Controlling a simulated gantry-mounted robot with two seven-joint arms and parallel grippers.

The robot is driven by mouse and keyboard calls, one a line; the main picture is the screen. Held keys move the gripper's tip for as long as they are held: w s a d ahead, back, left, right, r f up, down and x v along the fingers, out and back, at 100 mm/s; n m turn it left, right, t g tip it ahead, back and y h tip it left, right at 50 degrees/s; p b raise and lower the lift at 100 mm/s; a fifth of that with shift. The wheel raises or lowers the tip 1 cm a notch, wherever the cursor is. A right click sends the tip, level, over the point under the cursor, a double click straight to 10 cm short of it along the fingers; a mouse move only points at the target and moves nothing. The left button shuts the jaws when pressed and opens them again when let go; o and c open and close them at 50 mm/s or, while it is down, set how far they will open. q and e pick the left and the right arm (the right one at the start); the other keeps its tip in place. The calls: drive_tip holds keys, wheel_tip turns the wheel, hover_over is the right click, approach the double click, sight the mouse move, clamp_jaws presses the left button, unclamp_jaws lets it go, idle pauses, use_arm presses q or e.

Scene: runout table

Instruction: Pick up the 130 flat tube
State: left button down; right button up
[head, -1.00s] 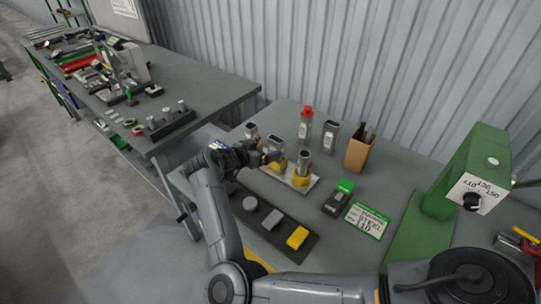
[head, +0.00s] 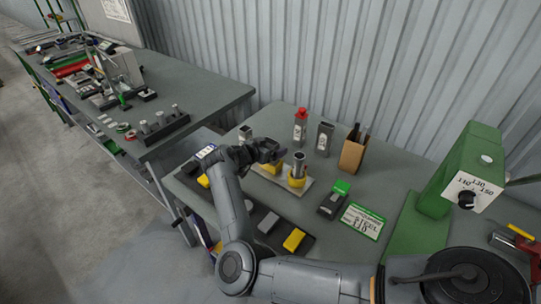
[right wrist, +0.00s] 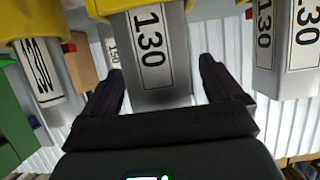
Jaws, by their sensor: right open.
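In the right wrist view, which looks inverted, a flat grey tube labelled 130 (right wrist: 155,50) stands in a yellow holder (right wrist: 110,6). My right gripper (right wrist: 161,66) is open, with one dark finger on each side of this tube; I cannot tell whether they touch it. In the head view my right gripper (head: 282,153) covers most of that tube, above its yellow holder (head: 271,168). A second tube (head: 299,160) stands in another yellow holder to the right. My left gripper is not in view.
Behind stand a red-topped bottle (head: 300,127), another grey tube (head: 325,137) and a cardboard holder (head: 353,155). A green-topped block (head: 335,197), a sign (head: 362,222) and a green machine (head: 470,170) are to the right. Another 130-labelled tube (right wrist: 290,45) is close beside the gripper.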

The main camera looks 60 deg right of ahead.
drive_tip(key=shift+c, duration=0.2)
drive_tip(key=c, duration=0.9)
drive_tip(key=shift+c, duration=1.1)
drive_tip(key=shift+r, duration=0.15)
